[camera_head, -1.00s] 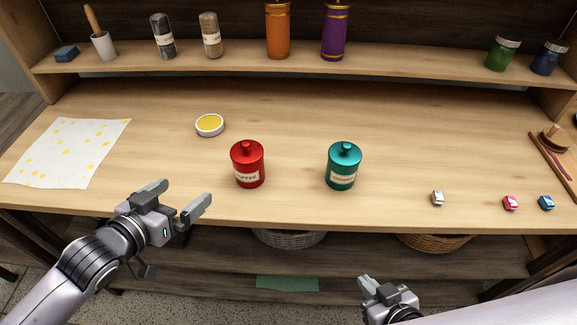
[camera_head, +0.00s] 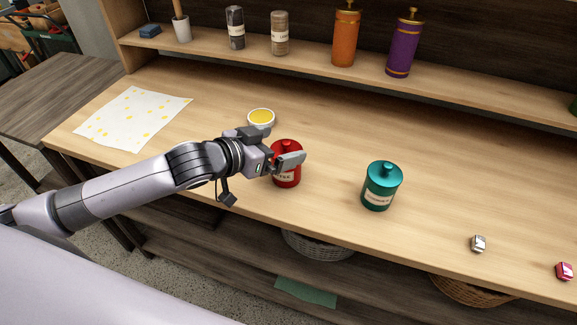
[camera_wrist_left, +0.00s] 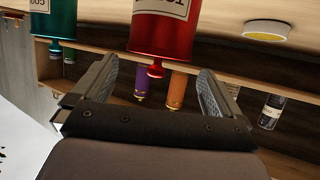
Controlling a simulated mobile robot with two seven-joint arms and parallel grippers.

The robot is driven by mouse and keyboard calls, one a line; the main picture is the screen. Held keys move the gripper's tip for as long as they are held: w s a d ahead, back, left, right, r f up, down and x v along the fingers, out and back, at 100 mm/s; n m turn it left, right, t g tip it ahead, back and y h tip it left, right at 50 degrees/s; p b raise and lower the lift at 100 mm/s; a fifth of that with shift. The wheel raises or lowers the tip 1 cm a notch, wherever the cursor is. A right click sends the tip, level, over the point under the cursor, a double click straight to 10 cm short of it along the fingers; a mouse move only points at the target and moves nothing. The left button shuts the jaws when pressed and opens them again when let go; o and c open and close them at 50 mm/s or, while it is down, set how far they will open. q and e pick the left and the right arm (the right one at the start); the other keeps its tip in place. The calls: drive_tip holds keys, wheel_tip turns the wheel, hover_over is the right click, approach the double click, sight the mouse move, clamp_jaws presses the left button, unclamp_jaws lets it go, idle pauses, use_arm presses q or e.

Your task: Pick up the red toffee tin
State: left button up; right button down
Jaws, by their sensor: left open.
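The red toffee tin (camera_head: 287,178), with a knobbed lid and a pale label, stands upright on the wooden counter. Its label is partly covered. My left gripper (camera_head: 281,147) is at the tin, its near finger in front of the upper part and hiding some of it. In the left wrist view the tin (camera_wrist_left: 165,35) appears upside down, with its lid and knob toward the space between the two open fingers (camera_wrist_left: 160,72). The fingers are apart, and I cannot tell whether either touches the tin. My right gripper is out of view.
A teal tin (camera_head: 381,188) stands right of the red one. A yellow-topped round dish (camera_head: 261,118) sits just behind the gripper. A spotted paper sheet (camera_head: 132,117) lies left. The shelf behind holds orange (camera_head: 345,38) and purple (camera_head: 403,48) bottles. Counter right of the teal tin is mostly free.

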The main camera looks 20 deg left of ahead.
use_arm(q)
drive_tip(key=shift+f+x, duration=0.25)
drive_tip(key=shift+x, duration=2.1)
drive_tip(key=shift+s+d, duration=0.1)
drive_tip(key=shift+s, duration=0.1)
drive_tip(key=c, duration=1.3)
